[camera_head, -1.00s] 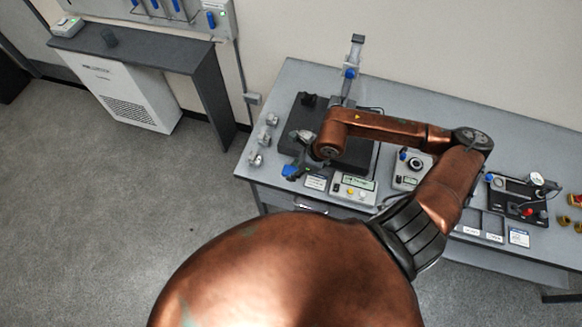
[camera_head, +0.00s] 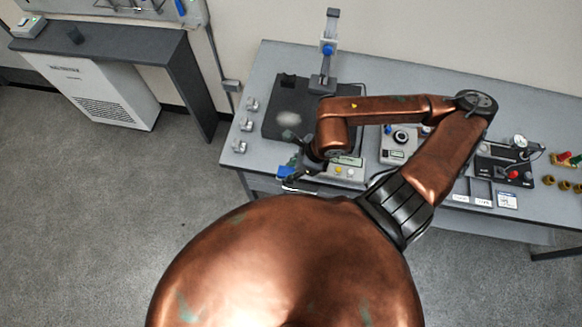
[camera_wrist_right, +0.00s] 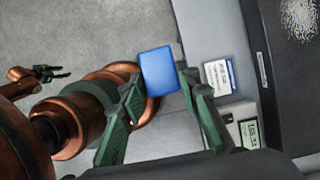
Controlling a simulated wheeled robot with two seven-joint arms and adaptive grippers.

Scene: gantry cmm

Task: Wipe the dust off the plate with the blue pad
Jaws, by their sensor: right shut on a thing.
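The dark plate (camera_head: 303,97) lies on the bench with a pale dust patch (camera_head: 288,119) on it. The dust also shows at the top right corner of the right wrist view (camera_wrist_right: 300,18). My right gripper (camera_head: 292,166) is at the bench's front edge, in front of the plate and apart from it. It is shut on the blue pad (camera_wrist_right: 158,70), which sits between the fingertips in the right wrist view. The pad (camera_head: 286,172) is partly hidden in the head view. My left gripper (camera_wrist_right: 45,73) shows small in the right wrist view; its jaw state is unclear.
A stand with a blue knob (camera_head: 328,50) rises behind the plate. Small metal parts (camera_head: 246,124) line the bench left of it. A control box (camera_head: 346,172) and instruments (camera_head: 400,139) stand to the right, partly behind my arm.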

